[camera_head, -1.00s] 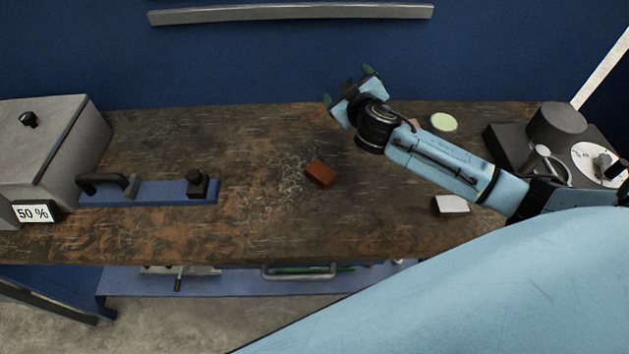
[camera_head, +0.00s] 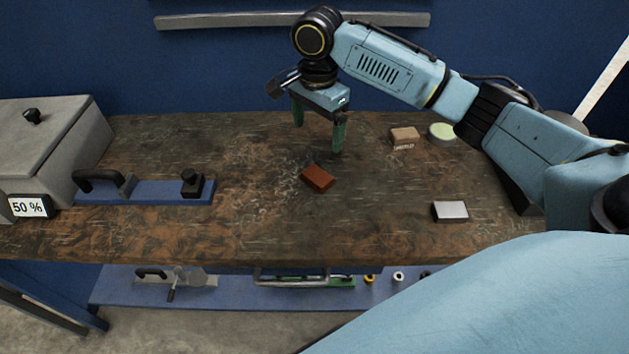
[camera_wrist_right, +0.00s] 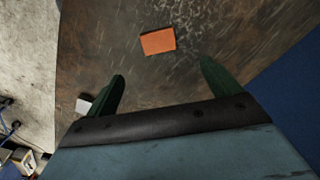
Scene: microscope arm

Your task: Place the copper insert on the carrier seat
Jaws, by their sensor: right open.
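The copper insert (camera_head: 318,178) is a small reddish-brown block lying flat on the middle of the bench. It shows orange in the right wrist view (camera_wrist_right: 158,41), ahead of the fingertips and between their lines. My right gripper (camera_head: 318,137) points down above the bench, just behind the insert in the head view. Its green fingers are spread and empty, and they do not touch the insert; the wrist view shows them too (camera_wrist_right: 163,70). I cannot tell for certain which thing is the carrier seat. My left gripper is not in view.
A blue plate (camera_head: 148,192) with a black block (camera_head: 192,184) and handle lies at left, by a grey box (camera_head: 60,150) marked 50 %. A tan block (camera_head: 404,138), pale green disc (camera_head: 442,131) and white-topped block (camera_head: 450,211) lie at right. Bench around the insert is clear.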

